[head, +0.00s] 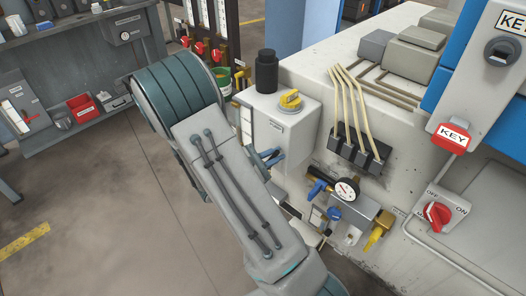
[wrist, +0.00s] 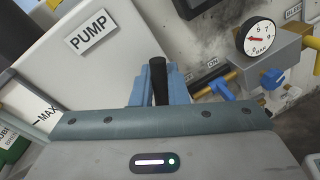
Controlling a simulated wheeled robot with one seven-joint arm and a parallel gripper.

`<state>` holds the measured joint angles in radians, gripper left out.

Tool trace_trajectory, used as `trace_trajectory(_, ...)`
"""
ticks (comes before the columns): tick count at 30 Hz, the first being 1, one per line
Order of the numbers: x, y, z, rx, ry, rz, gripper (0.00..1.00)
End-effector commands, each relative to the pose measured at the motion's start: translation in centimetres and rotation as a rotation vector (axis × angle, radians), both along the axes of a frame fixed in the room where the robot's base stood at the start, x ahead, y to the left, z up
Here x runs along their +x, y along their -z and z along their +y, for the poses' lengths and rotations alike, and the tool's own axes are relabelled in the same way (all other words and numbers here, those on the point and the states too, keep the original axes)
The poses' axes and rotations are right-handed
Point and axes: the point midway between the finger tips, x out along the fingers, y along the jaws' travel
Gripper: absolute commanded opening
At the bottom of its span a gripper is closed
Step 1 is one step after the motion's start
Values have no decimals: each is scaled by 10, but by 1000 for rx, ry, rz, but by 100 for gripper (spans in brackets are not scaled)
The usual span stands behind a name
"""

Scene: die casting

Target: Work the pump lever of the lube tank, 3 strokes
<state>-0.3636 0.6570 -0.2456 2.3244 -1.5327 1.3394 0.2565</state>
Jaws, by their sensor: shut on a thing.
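The lube tank (head: 277,128) is a pale box with a yellow cap on top, right of my arm in the head view. In the wrist view its white face (wrist: 115,60) carries a PUMP label and a MAX mark. The pump lever (wrist: 158,78) shows as a dark upright handle between the light blue fingers of my gripper (wrist: 159,92). My gripper is shut on it. In the head view my gripper (head: 268,158) is partly hidden behind my arm, beside the tank, and the lever cannot be made out there. The lever's lower part is hidden.
A pressure gauge (head: 345,190) with blue and yellow valve handles sits right of the tank; it also shows in the wrist view (wrist: 262,37). A black bottle (head: 266,72) stands behind the cap. A red rotary switch (head: 436,214) is at right. Open floor lies left.

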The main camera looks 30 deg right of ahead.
Motion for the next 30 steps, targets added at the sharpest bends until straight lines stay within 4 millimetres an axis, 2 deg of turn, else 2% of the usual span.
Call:
trace_trajectory(9,2,-2,1,-8,-1,15,0)
trace_trajectory(15,16,-11,6,-70,-2,180,0)
trace_trajectory(21,27,-11,10,-120,-1,323,0)
trace_trajectory(29,28,-8,10,-126,0,339,0)
trace_trajectory(30,28,-8,10,-126,0,338,25)
